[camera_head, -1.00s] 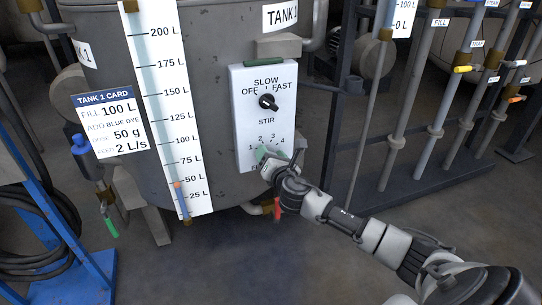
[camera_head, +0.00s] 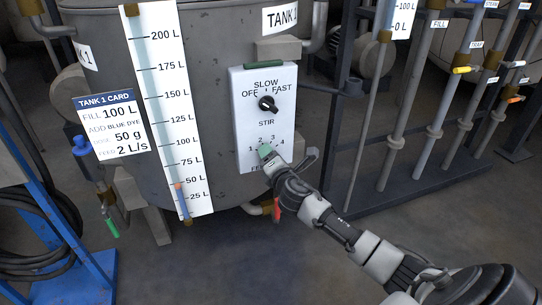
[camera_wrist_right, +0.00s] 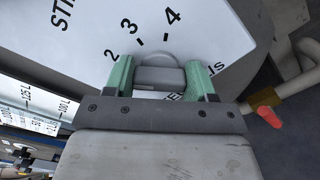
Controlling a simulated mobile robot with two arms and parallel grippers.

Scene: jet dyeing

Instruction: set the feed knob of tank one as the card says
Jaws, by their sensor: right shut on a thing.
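The white control panel (camera_head: 244,113) carries the stir knob (camera_head: 268,103) above a feed dial numbered from 1 to 4. My right gripper (camera_head: 266,151) is at the feed dial, its green fingers shut on the grey feed knob (camera_wrist_right: 160,77), one finger on each side. In the head view the gripper hides the knob. I cannot tell which number the knob points to. My left gripper is not in view.
The level scale (camera_head: 172,100) stands left of the panel on tank one (camera_head: 219,50). A pipe with a red handle (camera_head: 276,209) is below the panel. A rack of pipes and valves (camera_head: 408,120) is at right. The floor in front is clear.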

